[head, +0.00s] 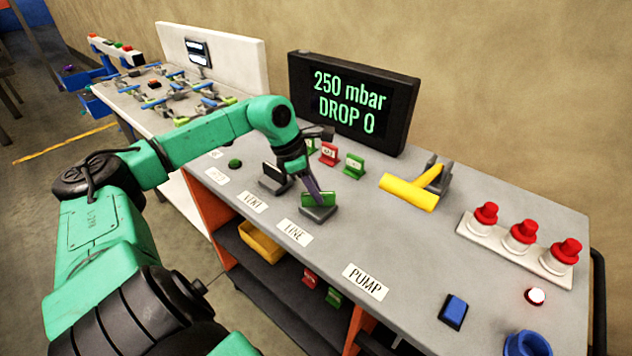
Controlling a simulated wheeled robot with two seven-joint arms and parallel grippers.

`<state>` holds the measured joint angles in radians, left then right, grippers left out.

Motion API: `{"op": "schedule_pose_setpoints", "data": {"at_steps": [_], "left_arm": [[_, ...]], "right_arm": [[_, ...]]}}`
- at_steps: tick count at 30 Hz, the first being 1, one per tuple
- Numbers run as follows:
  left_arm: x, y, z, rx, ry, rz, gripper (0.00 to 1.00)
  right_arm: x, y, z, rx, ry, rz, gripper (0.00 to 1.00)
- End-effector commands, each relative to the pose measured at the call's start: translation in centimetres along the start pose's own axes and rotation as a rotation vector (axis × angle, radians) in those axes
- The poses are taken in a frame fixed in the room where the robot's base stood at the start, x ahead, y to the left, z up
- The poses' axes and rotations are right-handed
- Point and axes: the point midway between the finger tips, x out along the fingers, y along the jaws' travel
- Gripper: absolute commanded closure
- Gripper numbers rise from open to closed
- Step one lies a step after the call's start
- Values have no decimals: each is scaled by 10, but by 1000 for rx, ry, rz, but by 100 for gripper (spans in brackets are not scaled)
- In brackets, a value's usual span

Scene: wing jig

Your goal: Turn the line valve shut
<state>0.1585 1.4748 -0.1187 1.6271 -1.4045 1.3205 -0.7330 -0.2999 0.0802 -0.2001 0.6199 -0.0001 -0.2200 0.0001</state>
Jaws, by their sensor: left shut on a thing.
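The line valve (322,199) has a green handle on a grey base, behind the "LINE" label (294,232) on the bench. My left gripper (315,192) reaches down onto this handle from above and is shut on it. The fingers hide part of the handle, which lies roughly left to right in the picture. The display (349,100) reads "250 mbar DROP 0". My right gripper is out of view.
The vent valve (273,175) with a dark handle stands close left of the line valve. Red and green tagged pieces (354,165) stand behind. A yellow T-shaped handle (408,193), red knobs (523,231) and a blue button (454,309) are to the right.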

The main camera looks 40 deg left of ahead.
Motion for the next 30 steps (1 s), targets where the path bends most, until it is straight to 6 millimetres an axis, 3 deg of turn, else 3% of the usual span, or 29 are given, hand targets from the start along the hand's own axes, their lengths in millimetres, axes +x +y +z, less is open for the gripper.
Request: {"op": "schedule_pose_setpoints", "data": {"at_steps": [1,7,21,30], "left_arm": [[-7,1,4,26,-8,-9,100],[-5,3,4,180,-9,-72,100],[-2,5,4,560,-6,-226,100],[-1,6,3,694,-5,-281,100]], "right_arm": [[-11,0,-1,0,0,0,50],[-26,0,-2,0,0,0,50],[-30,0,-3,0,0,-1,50],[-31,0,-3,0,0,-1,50]]}}
